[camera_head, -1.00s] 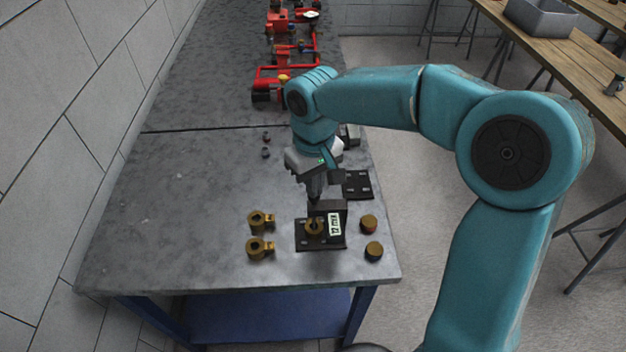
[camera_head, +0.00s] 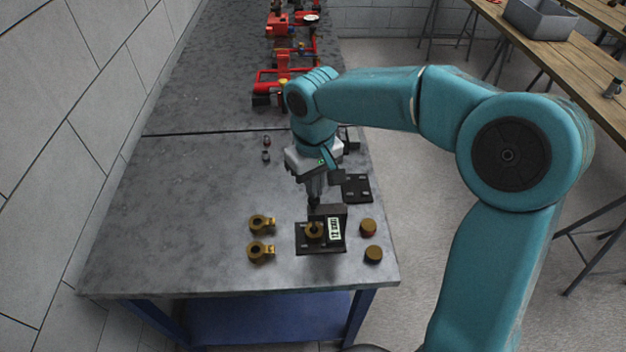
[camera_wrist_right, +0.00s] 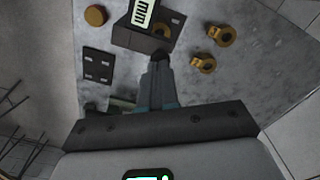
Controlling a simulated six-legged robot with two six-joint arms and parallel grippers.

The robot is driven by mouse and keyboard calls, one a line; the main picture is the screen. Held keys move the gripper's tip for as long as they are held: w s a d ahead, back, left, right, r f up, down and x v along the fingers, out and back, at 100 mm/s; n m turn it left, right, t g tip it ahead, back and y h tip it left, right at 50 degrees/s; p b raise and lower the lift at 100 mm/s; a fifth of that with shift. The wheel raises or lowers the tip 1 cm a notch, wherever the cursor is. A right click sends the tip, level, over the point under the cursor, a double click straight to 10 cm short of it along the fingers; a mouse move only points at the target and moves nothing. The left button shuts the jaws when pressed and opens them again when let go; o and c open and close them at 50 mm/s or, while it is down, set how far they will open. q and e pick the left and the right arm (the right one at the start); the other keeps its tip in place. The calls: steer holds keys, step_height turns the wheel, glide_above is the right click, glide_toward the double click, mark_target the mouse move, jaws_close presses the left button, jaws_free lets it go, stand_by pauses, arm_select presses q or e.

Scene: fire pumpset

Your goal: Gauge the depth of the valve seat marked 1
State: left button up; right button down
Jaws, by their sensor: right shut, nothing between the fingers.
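A brass ring-shaped part (camera_head: 314,233) sits on a black stand (camera_head: 305,248) with a pale display plate (camera_head: 335,230) reading in mm. A dark upright shape shows in the ring's middle. Two tabbed brass rings (camera_head: 261,223) (camera_head: 260,251) lie left of the stand. I cannot read a number on any of them. My left gripper is out of view.
Two round brass pieces (camera_head: 368,227) (camera_head: 373,254) stand right of the stand. A black slotted plate (camera_head: 356,188) lies behind it. Two small dark pieces (camera_head: 266,148) lie farther back, before red pipework (camera_head: 270,78). The table's left half is clear.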

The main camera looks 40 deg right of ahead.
step_height(320, 180, up, 6)
steer(key=p, duration=0.4)
steer(key=shift+f, duration=0.1)
stand_by(0.5)
